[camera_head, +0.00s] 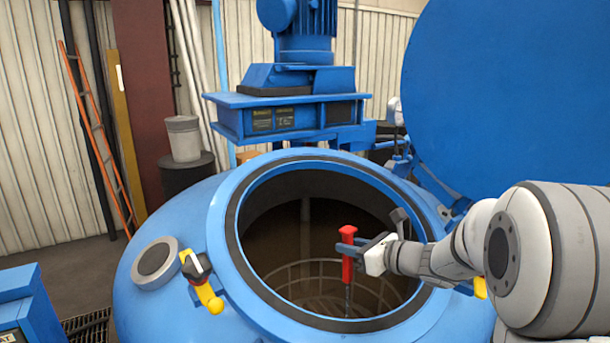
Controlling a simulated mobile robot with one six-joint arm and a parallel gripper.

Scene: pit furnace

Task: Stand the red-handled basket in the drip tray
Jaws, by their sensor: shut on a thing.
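My gripper (352,247) reaches in from the right over the round furnace opening (232,220) and is shut on the upright red handle (347,271). A thin dark rod (348,300) runs down from the handle into the opening. Below it a pale round wire rim and slats (320,268) show inside the pit; I cannot tell whether these belong to the basket or to the furnace. The lower end of the rod is hidden by the front rim. I cannot make out a drip tray for certain.
The large blue lid (510,85) stands raised at the right. A blue motor housing (290,112) is behind the opening. A yellow-handled lever (202,282) sits on the left of the furnace top. A dark floor grating (90,326) shows at the lower left beside a blue box (28,305).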

